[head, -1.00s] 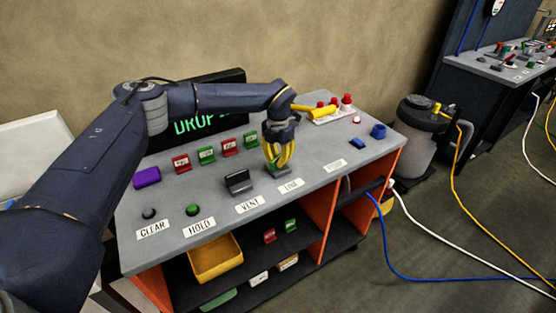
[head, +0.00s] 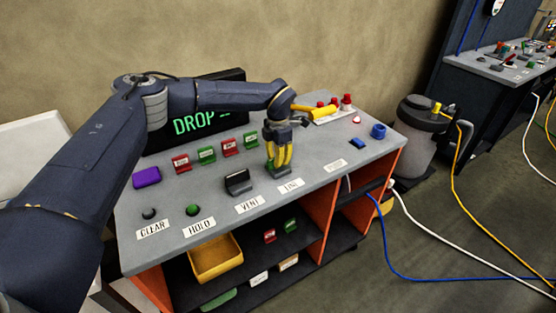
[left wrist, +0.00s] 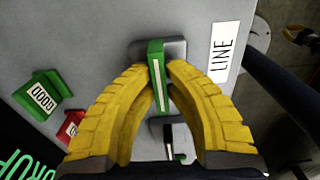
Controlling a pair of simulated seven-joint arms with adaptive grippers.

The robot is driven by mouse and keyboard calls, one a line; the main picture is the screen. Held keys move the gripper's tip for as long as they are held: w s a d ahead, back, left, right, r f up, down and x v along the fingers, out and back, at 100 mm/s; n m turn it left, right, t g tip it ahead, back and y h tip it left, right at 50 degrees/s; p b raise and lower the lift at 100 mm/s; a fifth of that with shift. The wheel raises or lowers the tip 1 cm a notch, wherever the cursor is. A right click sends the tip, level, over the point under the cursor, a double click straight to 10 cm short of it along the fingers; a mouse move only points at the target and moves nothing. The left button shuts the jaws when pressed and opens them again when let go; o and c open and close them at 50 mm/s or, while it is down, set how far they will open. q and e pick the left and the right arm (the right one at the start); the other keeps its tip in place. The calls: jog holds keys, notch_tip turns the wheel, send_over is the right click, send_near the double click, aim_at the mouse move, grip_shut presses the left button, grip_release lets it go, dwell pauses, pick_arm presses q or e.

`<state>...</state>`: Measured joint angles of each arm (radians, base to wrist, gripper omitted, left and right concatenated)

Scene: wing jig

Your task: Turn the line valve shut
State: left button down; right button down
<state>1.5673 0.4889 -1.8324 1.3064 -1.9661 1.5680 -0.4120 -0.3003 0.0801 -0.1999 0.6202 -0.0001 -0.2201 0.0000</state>
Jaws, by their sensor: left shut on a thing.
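The line valve's green handle (left wrist: 157,75), with a pale stripe along it, stands on a grey base beside the LINE label (left wrist: 224,52). In the left wrist view the handle runs nearly parallel to that label, slightly tilted. My left gripper (head: 279,168) points down over the bench behind the LINE label (head: 291,185). Its yellow fingers (left wrist: 160,72) are shut on the green handle, one on each side. In the head view the fingers hide most of the handle. My right gripper is not in view.
The dark VENT lever (head: 237,183) stands just left of the gripper. Red and green flip tags (head: 206,155) line up behind it, before the DROP display (head: 205,121). A blue knob (head: 378,131) and a yellow object (head: 322,112) lie to the right.

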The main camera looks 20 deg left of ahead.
pick_arm(q)
jog(key=c, duration=1.4)
grip_release()
jog(key=shift+c, duration=0.2)
notch_tip(320, 180, up, 12)
